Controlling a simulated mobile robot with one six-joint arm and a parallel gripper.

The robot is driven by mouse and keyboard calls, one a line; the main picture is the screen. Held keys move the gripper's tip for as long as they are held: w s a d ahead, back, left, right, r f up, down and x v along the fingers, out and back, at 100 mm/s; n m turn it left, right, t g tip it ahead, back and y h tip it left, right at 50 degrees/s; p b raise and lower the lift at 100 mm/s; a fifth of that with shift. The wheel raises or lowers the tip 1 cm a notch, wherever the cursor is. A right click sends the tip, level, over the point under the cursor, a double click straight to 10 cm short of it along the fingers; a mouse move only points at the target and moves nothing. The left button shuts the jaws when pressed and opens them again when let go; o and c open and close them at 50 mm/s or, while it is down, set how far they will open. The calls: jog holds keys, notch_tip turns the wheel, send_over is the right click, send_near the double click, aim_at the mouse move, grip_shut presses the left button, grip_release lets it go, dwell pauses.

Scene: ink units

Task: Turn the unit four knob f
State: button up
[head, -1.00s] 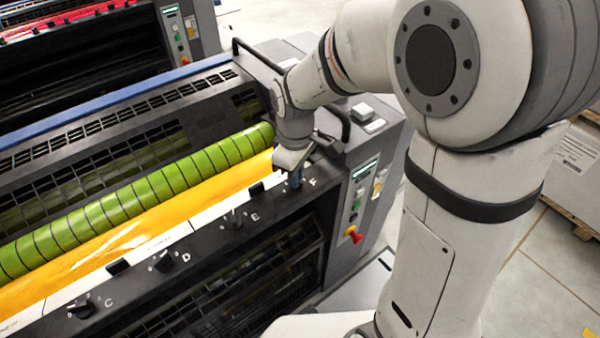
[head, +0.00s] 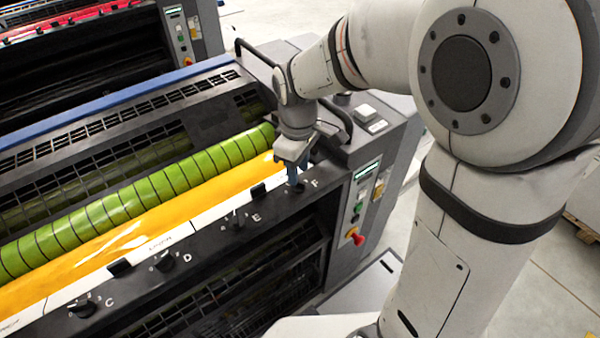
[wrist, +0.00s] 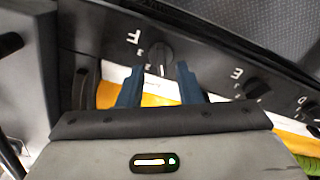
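The F knob (wrist: 160,56) is a round black dial with a raised grip on the dark rail, beside the white letter F. In the wrist view it lies between and just beyond my two blue fingertips, with a gap on each side. My gripper (wrist: 159,70) is open and empty. In the head view my gripper (head: 297,178) points down over the F knob (head: 297,188), which the fingers partly hide. I cannot tell the exact height of the fingertips above the rail.
Knobs E (head: 237,222), D (head: 164,262) and C (head: 82,307) sit along the same rail, with black blocks between them. A green roller (head: 140,196) and yellow sheet (head: 130,222) lie behind. A control panel (head: 362,205) with a red button stands to the right.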

notch_tip(320, 180, up, 5)
jog(key=shift+r, duration=0.1)
dwell(0.6)
jog(key=s+d+m+t, duration=0.3)
jog(key=s+d+m, duration=0.8)
jog(key=s+d, duration=0.1)
jog(key=shift+s+d+r+m, duration=0.35)
jog(key=shift+s+d+m, duration=0.05)
jog(key=shift+d, duration=0.4)
jog(key=shift+a, duration=0.1)
